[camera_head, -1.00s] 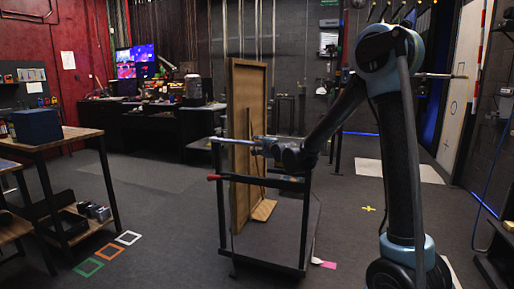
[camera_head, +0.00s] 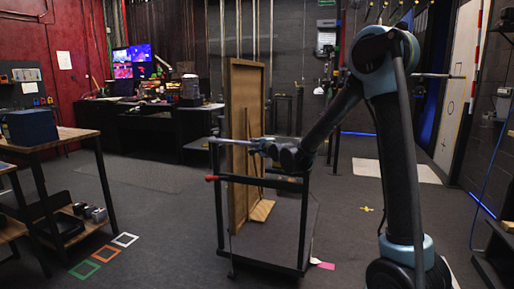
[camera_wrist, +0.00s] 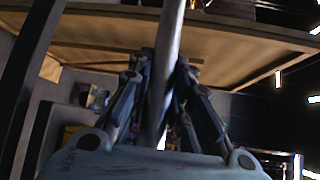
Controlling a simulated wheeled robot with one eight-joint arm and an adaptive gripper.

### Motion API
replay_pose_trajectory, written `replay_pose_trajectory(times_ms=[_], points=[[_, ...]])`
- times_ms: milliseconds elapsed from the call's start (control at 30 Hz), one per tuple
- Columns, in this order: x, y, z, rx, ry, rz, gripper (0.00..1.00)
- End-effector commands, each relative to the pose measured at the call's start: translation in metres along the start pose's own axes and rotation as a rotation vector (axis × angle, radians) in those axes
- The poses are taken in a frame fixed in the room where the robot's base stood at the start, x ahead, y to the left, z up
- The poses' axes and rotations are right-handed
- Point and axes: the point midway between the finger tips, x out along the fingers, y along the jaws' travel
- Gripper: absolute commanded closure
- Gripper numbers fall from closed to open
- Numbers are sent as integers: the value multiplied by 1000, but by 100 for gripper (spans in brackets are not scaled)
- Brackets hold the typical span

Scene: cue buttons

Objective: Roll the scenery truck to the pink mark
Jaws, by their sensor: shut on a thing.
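The scenery truck (camera_head: 285,235) is a dark wheeled cart with a metal push bar (camera_head: 225,140) and a red-tipped lower rail. A tall wooden flat (camera_head: 240,150) stands upright on it. My gripper (camera_head: 265,147) is shut on the push bar, near its middle. In the wrist view, my fingers (camera_wrist: 160,95) close around the bar (camera_wrist: 170,40), and the wooden frame shows behind. The pink mark (camera_head: 326,266) lies on the floor at the truck's lower right corner. Part of it may be hidden by the truck.
White (camera_head: 125,240), orange (camera_head: 105,254) and green (camera_head: 84,270) tape squares lie on the floor at left, beside a workbench (camera_head: 60,135). A yellow cross (camera_head: 366,209) is on the floor at right. Dark desks (camera_head: 150,125) stand at the back. Floor between bench and truck is clear.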

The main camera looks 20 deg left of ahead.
Motion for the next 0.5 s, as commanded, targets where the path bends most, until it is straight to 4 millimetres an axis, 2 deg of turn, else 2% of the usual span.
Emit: replay_pose_trajectory(times_ms=[267,300,367,400,500], points=[[-1,1,-1,-1,2,2,100],[0,1,-2,-1,2,2,79],[0,0,-3,0,4,1,65],[0,0,-4,0,5,1,60],[-1,0,-6,0,7,0,60]])
